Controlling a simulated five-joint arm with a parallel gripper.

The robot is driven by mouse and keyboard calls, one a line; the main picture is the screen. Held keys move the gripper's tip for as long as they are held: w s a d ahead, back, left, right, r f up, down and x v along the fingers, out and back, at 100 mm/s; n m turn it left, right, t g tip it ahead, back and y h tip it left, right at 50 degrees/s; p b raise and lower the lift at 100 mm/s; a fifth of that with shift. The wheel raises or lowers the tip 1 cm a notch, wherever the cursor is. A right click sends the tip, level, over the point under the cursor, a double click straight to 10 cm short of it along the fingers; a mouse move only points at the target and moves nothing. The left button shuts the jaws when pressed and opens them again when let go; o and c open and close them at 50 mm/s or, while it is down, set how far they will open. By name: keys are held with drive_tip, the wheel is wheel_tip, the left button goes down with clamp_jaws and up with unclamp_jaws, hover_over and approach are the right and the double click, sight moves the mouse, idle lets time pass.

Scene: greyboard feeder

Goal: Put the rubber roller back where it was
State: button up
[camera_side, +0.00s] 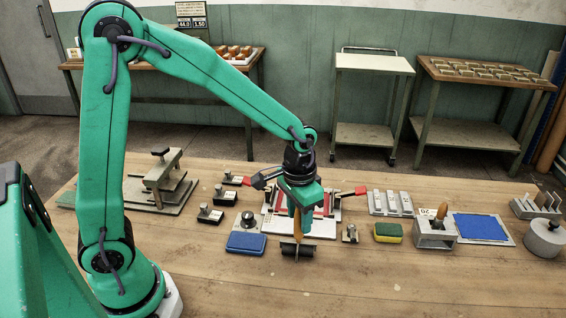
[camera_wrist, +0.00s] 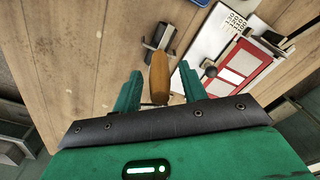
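The rubber roller (camera_side: 297,250) has a dark cylinder and an orange-brown wooden handle. In the side view, its cylinder is at the tabletop, in front of the red-framed white board. Its handle points up toward my gripper (camera_side: 298,212). In the wrist view, the handle (camera_wrist: 160,78) lies between the two green fingers of my gripper (camera_wrist: 160,82), with the dark cylinder beyond it. Narrow gaps seem to show beside the handle. I cannot tell whether the fingers touch it lower down.
The red-framed board (camera_side: 322,228) is just behind the roller. A blue pad (camera_side: 246,243) is at left, and a green-yellow sponge (camera_side: 388,233) at right. A grey holder (camera_side: 434,238) has an orange-handled tool in it, beside a blue-topped plate (camera_side: 480,228). The front of the table is clear.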

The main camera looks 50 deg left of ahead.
drive_tip(key=shift+r, duration=0.15)
drive_tip(key=r, duration=1.2)
drive_tip(key=shift+s, duration=0.25)
drive_tip(key=shift+a+r, duration=0.1)
idle(0.4)
drive_tip(key=s+a+r+n+t, duration=0.1)
drive_tip(key=s+a+t, duration=0.4)
drive_tip(key=s, duration=0.9)
drive_tip(key=shift+a+r, duration=0.6)
